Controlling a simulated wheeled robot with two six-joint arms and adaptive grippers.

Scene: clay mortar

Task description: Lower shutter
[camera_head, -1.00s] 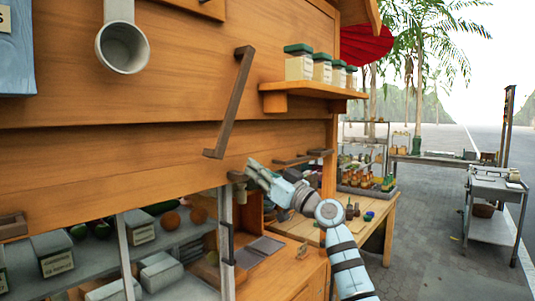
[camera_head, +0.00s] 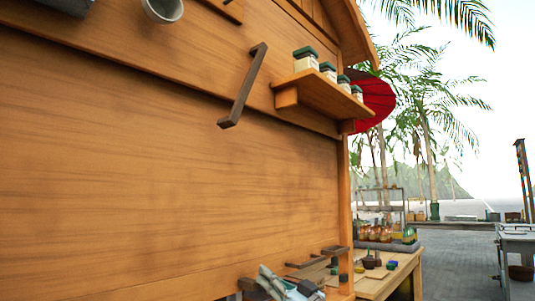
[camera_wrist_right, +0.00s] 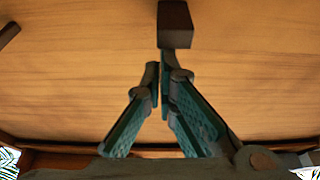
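The wooden shutter (camera_head: 170,190) is a broad smooth plank panel filling the left and middle of the head view. Its lower edge drops out of the frame at the left. Dark handle parts (camera_head: 306,263) show low at its right end. My right gripper (camera_head: 266,276) is at the bottom of the head view, close to the shutter's lower part. In the right wrist view my right gripper (camera_wrist_right: 161,72) has its teal fingers drawn together, with nothing seen between them. A dark block (camera_wrist_right: 175,25) is just past the tips; contact cannot be told. My left gripper is not in view.
A slanted dark bar (camera_head: 243,85) sticks out from the upper wall. A shelf (camera_head: 322,96) with several green-lidded jars is right of it. A wooden side table (camera_head: 400,272) and a grey cart (camera_head: 515,240) stand at the right, with open paving (camera_head: 460,270) between.

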